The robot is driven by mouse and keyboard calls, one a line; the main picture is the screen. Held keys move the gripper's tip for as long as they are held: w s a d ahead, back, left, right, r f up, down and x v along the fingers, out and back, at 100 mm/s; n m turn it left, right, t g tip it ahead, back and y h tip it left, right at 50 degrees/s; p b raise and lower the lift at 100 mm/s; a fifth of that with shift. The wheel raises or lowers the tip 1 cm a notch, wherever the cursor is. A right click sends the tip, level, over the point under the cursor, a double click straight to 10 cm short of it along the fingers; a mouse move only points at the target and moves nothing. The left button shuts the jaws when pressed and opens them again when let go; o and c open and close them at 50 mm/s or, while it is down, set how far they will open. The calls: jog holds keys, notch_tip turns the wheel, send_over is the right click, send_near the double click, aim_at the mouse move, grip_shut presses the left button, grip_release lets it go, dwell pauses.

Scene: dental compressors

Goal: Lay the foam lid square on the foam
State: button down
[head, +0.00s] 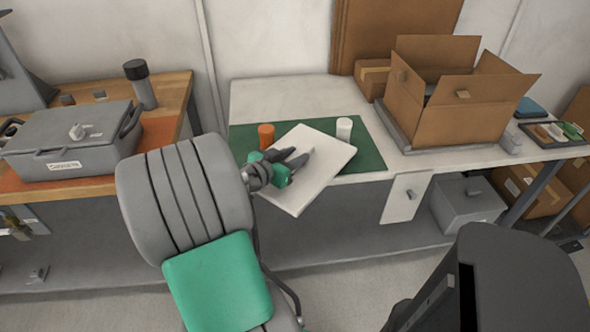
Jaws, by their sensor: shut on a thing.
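The foam lid (326,152) looks like the flat, pale, square sheet in the head view, over the green mat and turned at an angle to it. My gripper (300,160) is shut on the sheet, its dark fingers over the sheet's left-middle part. The sheet's near corner sticks out past the bench's front edge. An open cardboard box (450,113) stands to the right with its flaps up. Its inside is mostly hidden by the walls and flaps, so I cannot make out the foam there. Whether the sheet touches the mat is unclear.
On the green mat (370,158) stand an orange cylinder (266,134) and a white cylinder (344,128), close to the sheet. A closed box (373,78) sits behind the open one. A dark tray (552,133) lies at right. A grey case (75,140) stands on the left bench.

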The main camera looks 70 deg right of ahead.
notch_tip(320, 180, down, 2)
jog(key=shift+f, duration=0.1)
jog(key=shift+s+a, duration=0.1)
jog(key=shift+f+b, duration=0.2)
jog(key=shift+b, duration=0.15)
jog(key=c, duration=1)
grip_release()
jog(key=shift+c, duration=0.2)
jog(key=shift+r, duration=0.15)
